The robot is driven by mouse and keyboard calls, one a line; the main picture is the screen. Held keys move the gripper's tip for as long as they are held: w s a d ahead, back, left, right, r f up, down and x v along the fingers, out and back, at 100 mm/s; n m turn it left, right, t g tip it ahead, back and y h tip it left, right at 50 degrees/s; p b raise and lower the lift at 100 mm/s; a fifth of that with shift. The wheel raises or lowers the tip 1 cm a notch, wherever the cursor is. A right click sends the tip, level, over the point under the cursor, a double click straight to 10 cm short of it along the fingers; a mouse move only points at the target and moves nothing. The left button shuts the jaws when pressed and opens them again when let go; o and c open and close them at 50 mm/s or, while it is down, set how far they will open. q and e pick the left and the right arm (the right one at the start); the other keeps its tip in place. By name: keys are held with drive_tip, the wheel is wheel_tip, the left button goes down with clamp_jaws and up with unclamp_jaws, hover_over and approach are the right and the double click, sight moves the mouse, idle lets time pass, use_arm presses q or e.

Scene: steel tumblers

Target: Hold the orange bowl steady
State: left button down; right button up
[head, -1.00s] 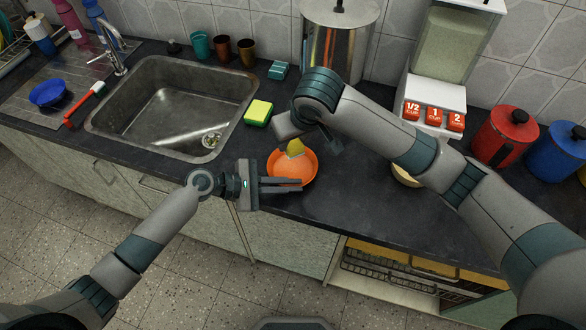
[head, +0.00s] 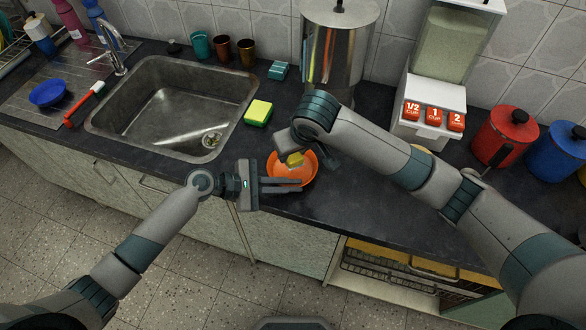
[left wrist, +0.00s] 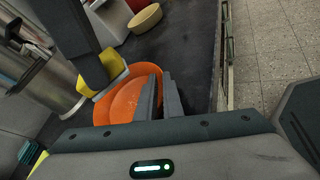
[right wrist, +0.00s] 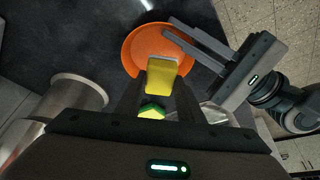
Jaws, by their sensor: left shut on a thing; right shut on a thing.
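The orange bowl (head: 281,172) sits upright near the counter's front edge. My left gripper (head: 298,184) is shut on its near rim; in the left wrist view its fingers (left wrist: 161,92) lie close together across the rim. My right gripper (right wrist: 160,92) is shut on a yellow sponge with a pale end (right wrist: 163,80), held over the bowl's inside. The sponge also shows in the head view (head: 295,160), partly behind my right wrist. I cannot tell whether it touches the bowl. The bowl's inside (right wrist: 140,45) looks empty otherwise.
A yellow-and-green sponge (head: 258,113) lies left of the bowl, beside the sink (head: 170,105). A large steel container (head: 337,45) and a dispenser (head: 430,85) stand behind. Red (head: 503,138) and blue (head: 556,150) canisters stand at right.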

drive_tip(key=shift+f, duration=2.75)
drive_tip(key=shift+s, duration=0.1)
drive_tip(key=shift+w+d+r, duration=0.1)
drive_tip(key=shift+w+d, duration=0.1)
drive_tip(key=shift+w, duration=0.45)
drive_tip(key=shift+w+d, duration=0.15)
drive_tip(key=shift+w, duration=0.45)
drive_tip(key=shift+s+f, duration=0.15)
drive_tip(key=shift+f, duration=0.05)
drive_tip(key=shift+s+a+f, duration=0.1)
drive_tip(key=shift+s+a, duration=0.1)
drive_tip(key=shift+s, duration=0.35)
drive_tip(key=shift+s+a+f, duration=0.1)
drive_tip(key=shift+s+a, duration=0.05)
drive_tip(key=shift+s, duration=0.35)
drive_tip(key=shift+w, duration=0.1)
